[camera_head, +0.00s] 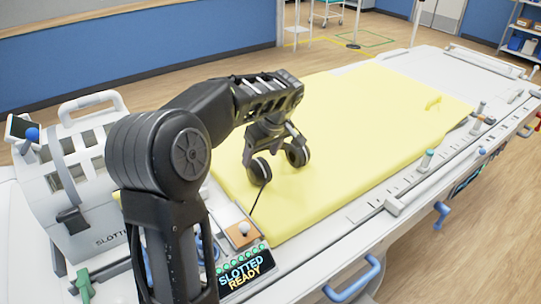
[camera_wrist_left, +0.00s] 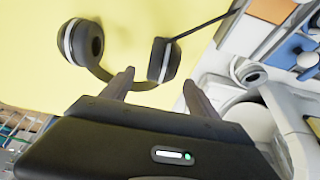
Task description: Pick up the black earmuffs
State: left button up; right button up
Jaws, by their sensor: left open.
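The black earmuffs (camera_head: 260,171) lie on the yellow mat (camera_head: 370,120), with two round cups and a light ring on each. In the left wrist view the earmuffs (camera_wrist_left: 84,42) show both cups, joined by a curved dark band. My left gripper (camera_head: 272,142) reaches down over them, and its wrist hides the band in the head view. In the left wrist view my left gripper (camera_wrist_left: 158,77) is open, with its fingertips apart at the band and near one cup. I cannot tell whether the fingers touch the band. My right gripper is not in view.
A small brown block with a white ball (camera_head: 244,229) and a thin black rod stand near the mat's front left corner. A slotted white rack (camera_head: 85,165) stands left. The mat's right part is mostly clear.

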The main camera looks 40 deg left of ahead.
pick_arm(q)
jog(key=shift+a, duration=0.1)
jog(key=shift+r, duration=0.1)
jog(key=shift+x, duration=1.35)
